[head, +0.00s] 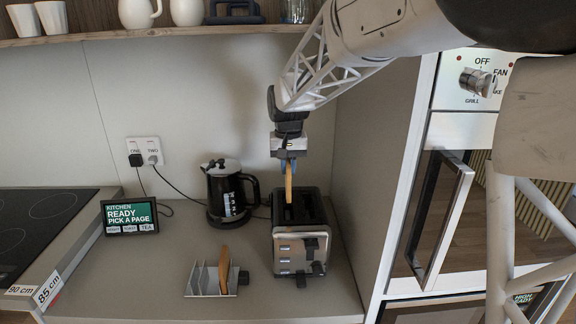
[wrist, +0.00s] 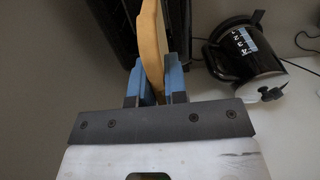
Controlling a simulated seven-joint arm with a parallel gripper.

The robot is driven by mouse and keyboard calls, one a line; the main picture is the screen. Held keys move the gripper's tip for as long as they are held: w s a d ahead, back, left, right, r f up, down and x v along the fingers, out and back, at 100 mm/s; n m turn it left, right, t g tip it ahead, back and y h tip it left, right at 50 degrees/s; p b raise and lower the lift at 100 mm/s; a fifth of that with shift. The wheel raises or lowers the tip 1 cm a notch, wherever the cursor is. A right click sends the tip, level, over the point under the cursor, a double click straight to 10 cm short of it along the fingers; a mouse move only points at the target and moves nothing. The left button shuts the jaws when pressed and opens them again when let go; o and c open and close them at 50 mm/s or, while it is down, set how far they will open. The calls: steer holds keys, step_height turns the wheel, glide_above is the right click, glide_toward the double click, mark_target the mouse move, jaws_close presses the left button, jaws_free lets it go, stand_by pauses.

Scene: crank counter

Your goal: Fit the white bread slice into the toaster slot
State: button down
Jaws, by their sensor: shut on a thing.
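My gripper (head: 288,163) is shut on a bread slice (head: 289,186), seen edge-on with a tan crust. It holds the slice upright over the toaster (head: 298,248), a steel and black one with slots in its top. The slice's lower end appears at the rear part of the toaster top; I cannot tell whether it has entered a slot. In the wrist view, the blue fingers (wrist: 159,80) grip the slice (wrist: 151,45) from both sides, with the dark toaster top (wrist: 112,32) beyond. The faces of the slice hardly show.
A metal rack (head: 206,279) holding another, browner slice (head: 224,270) stands left of the toaster. A black kettle (head: 226,193) is behind left, also in the wrist view (wrist: 245,50). A small screen (head: 130,216) and a hob (head: 40,222) are farther left. A wall panel is close right.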

mark_target(288, 197)
steer(key=shift+f, duration=1.9)
steer(key=shift+f, duration=3.3)
stand_by(0.8)
steer(key=c, duration=1.1)
jaws_free()
steer(key=shift+r, duration=3.95)
